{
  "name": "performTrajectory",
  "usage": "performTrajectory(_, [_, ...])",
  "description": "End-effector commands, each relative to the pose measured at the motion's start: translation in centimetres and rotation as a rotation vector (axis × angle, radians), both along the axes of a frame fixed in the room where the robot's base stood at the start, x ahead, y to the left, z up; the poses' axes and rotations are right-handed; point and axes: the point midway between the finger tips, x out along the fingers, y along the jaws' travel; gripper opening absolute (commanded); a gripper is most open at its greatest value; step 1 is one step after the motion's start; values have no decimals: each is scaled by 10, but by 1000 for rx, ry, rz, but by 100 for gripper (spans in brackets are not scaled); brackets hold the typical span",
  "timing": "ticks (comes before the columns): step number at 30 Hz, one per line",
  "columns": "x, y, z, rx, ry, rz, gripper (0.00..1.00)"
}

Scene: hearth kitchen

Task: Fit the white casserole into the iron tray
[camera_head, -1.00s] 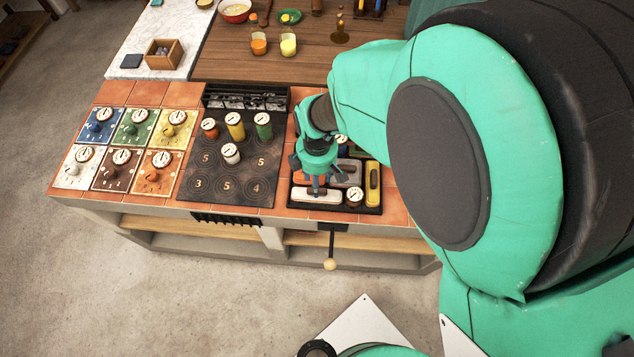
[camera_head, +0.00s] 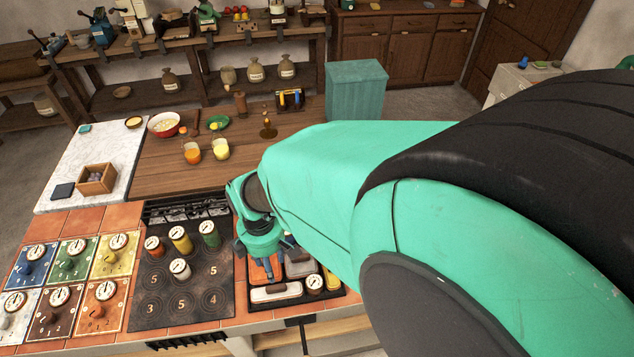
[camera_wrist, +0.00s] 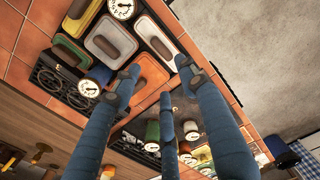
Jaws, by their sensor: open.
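The white casserole (camera_head: 274,292) is a long pale block with a dark handle. It lies in the front left part of the iron tray (camera_head: 322,297). In the wrist view the white casserole (camera_wrist: 160,44) lies beside the orange one, inside the dark tray area; I cannot tell how deep it sits. My gripper (camera_head: 266,260) is above the left part of the tray, its spread blue fingers empty. In the wrist view my gripper (camera_wrist: 168,88) is open, its fingertips apart from the white casserole. My arm hides the tray's rear right in the head view.
The tray also holds an orange casserole (camera_wrist: 149,72), a grey-white one (camera_wrist: 110,42), a yellow one (camera_wrist: 76,17), a green one (camera_wrist: 68,54) and round dial lids. Left of it is a black hob (camera_head: 190,295) with several dial-topped pots. A wooden counter (camera_head: 165,165) lies behind.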

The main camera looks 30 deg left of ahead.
Motion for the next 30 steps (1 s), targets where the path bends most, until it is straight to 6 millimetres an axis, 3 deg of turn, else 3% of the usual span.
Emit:
performTrajectory(20, [2, -1, 1, 1, 0, -5, 42])
performTrajectory(26, [21, -14, 20, 18, -7, -79, 42])
performTrajectory(30, [50, -40, 48, 42, -18, -202, 42])
